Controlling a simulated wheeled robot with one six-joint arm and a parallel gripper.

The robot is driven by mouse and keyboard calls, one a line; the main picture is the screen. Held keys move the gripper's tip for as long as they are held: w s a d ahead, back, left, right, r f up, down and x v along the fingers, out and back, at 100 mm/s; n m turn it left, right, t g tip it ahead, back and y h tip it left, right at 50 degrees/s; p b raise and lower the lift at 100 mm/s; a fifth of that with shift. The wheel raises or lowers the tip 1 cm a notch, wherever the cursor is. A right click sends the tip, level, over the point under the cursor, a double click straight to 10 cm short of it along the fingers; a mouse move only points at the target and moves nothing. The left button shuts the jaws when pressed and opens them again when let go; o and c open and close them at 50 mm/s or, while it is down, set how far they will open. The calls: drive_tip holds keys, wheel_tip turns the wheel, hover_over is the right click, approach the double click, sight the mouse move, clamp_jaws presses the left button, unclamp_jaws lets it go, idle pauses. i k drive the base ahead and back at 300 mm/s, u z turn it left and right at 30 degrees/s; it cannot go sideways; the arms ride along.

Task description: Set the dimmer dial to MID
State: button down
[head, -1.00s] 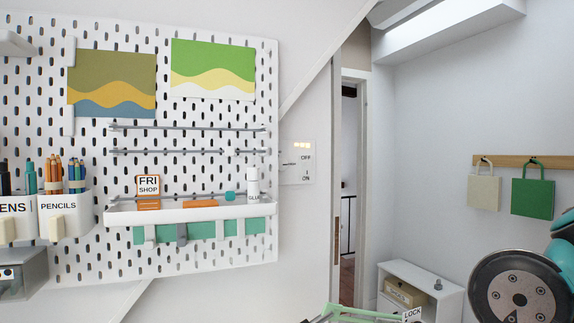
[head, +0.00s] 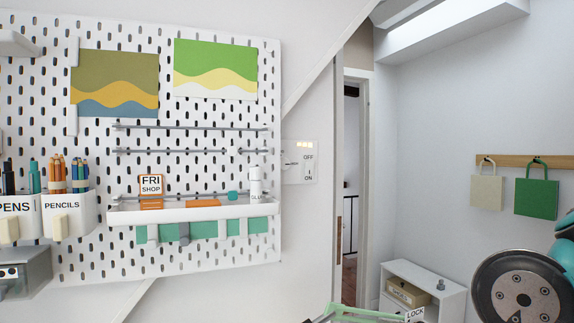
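A pale wall plate (head: 299,161) is on the wall between the pegboard and the doorway. A small dark mark shows at the plate's left part, by the pegboard edge. I cannot make out a dimmer dial or a MID mark there; the plate is too small and seen at an angle. My gripper is not in view. Only a dark round part of my arm shows at the lower right, well apart from the plate.
The pegboard (head: 92,225) fills the left, with pen and pencil cups and a white shelf (head: 196,213) sticking out. A doorway is right of the plate. Wall around the plate is bare.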

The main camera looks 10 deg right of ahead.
sight(285, 163)
drive_tip(key=k, duration=0.5)
drive_tip(key=z, duration=2.2)
drive_tip(key=i, duration=1.65)
drive_tip(key=u, duration=3.2)
drive_tip(key=i, duration=0.5)
drive_tip(key=u, duration=0.1)
